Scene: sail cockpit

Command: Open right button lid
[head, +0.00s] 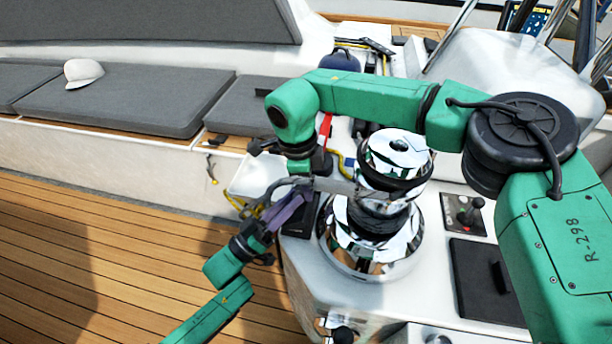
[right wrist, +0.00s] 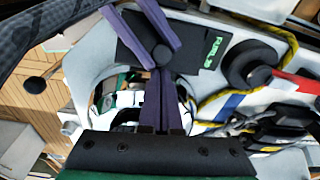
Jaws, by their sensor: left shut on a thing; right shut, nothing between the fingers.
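A black button panel (head: 303,222) lies left of the chrome winch, partly hidden by my grippers. It shows in the right wrist view (right wrist: 210,62) as a dark plate with green lettering. My left gripper (head: 298,196) has purple fingers and reaches this panel from the lower left. Its fingers (right wrist: 150,32) close at a round black knob (right wrist: 162,55), which appears to be the lid's handle. My right gripper (right wrist: 161,76) is shut and empty, its fingertips close to the knob. Whether they touch it is unclear. Another black lid (head: 476,295) with a handle lies flat at the right.
The tall chrome winch (head: 372,235) stands beside both grippers, under my right arm. A yellow rope (right wrist: 285,45) and a black round fitting (right wrist: 248,66) lie near the panel. The wooden deck (head: 95,255) is clear.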

